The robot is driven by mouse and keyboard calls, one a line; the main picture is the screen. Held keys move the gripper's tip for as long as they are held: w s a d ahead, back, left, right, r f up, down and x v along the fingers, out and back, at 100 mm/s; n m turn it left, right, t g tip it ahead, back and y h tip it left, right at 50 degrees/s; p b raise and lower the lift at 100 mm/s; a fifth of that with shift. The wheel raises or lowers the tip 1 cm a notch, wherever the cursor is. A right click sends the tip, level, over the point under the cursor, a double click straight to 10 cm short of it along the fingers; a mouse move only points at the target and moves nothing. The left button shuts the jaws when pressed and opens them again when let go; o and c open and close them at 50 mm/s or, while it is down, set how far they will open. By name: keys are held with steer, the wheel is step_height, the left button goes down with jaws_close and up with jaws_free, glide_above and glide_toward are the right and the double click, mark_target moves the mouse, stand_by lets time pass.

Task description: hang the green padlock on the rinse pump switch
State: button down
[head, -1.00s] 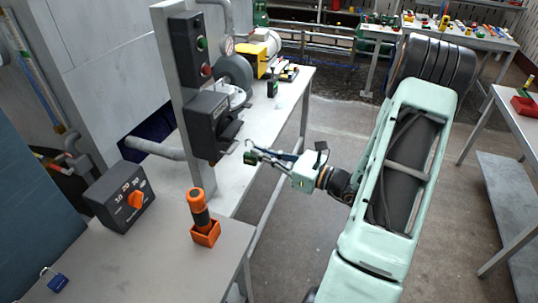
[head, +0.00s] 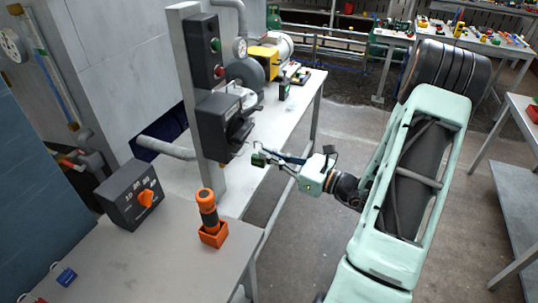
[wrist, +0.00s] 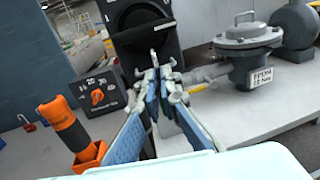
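My gripper (head: 270,158) is in front of and to the right of the grey post (head: 205,182). A small green block that looks like the green padlock (head: 258,159) is at its fingertips. The padlock appears apart from the box.
A black dial box (head: 130,195), an orange-handled tool in a holder (head: 208,215) and a blue padlock (head: 66,276) are on the near bench. A valve (wrist: 248,50) stands to the right. The floor aisle is clear.

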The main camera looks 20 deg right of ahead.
mark_target(264, 162)
steer(key=shift+w+a, duration=0.25)
steer(key=shift+a, duration=0.05)
steer(key=shift+x, duration=1.5)
steer(key=shift+a, duration=0.3)
steer(key=shift+s+f+b, duration=0.1)
steer(key=shift+f+b, duration=0.15)
steer(key=shift+b, duration=0.15)
steer(key=shift+f+b, duration=0.95)
steer(key=shift+f, duration=0.25)
steer(key=c, duration=2.1)
jaws_free()
